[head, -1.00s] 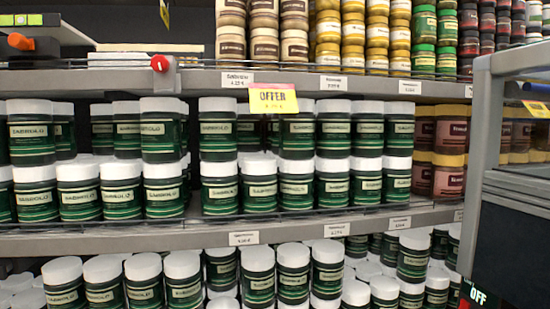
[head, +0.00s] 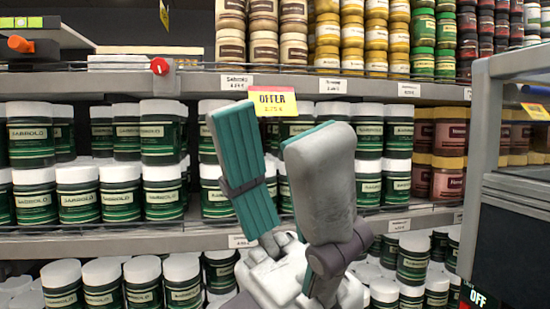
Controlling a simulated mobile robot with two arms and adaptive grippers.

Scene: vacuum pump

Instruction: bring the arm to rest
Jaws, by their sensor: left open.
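My left gripper (head: 262,130) is in the lower middle of the head view, pointing up in front of the shelves. Its two long fingers, with teal ribbed pads and a grey back, stand apart. I see nothing between them. The gripper covers some green-labelled jars on the middle and lower shelves. My right gripper does not show.
Rows of green jars with white lids (head: 120,195) fill the middle and lower shelves. A yellow offer sign (head: 273,101) hangs from the upper shelf edge (head: 210,82), close behind the fingertips. A grey-framed dark unit (head: 510,200) stands at the right.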

